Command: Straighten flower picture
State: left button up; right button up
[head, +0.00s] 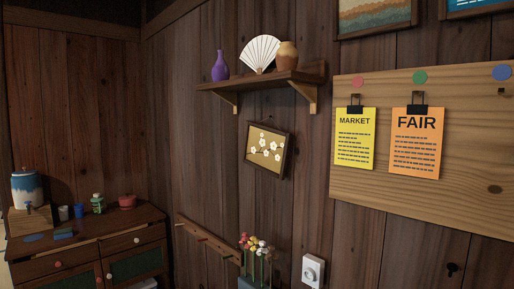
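The flower picture (267,151) hangs on the dark plank wall, under a small wooden shelf. It has a dark frame and white blossoms on a brown-gold ground. It looks tilted, with its right side lower than its left, though the wall is seen at an angle. Neither of my grippers shows in the head view, and nothing touches the picture.
The shelf (262,79) holds a purple vase (220,67), a white fan (260,54) and a tan jar (287,56). A notice board (460,150) is at right. Below are a peg rail (205,238), flowers in tubes (256,262) and a white wall dial (313,271). A cabinet (85,250) stands left.

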aim_at(266, 149)
jog(key=i+j+z, duration=0.2)
jog(key=i+j, duration=0.15)
jog(key=i+j+z, duration=0.15)
jog(key=i+j, duration=0.15)
jog(key=j, duration=0.2)
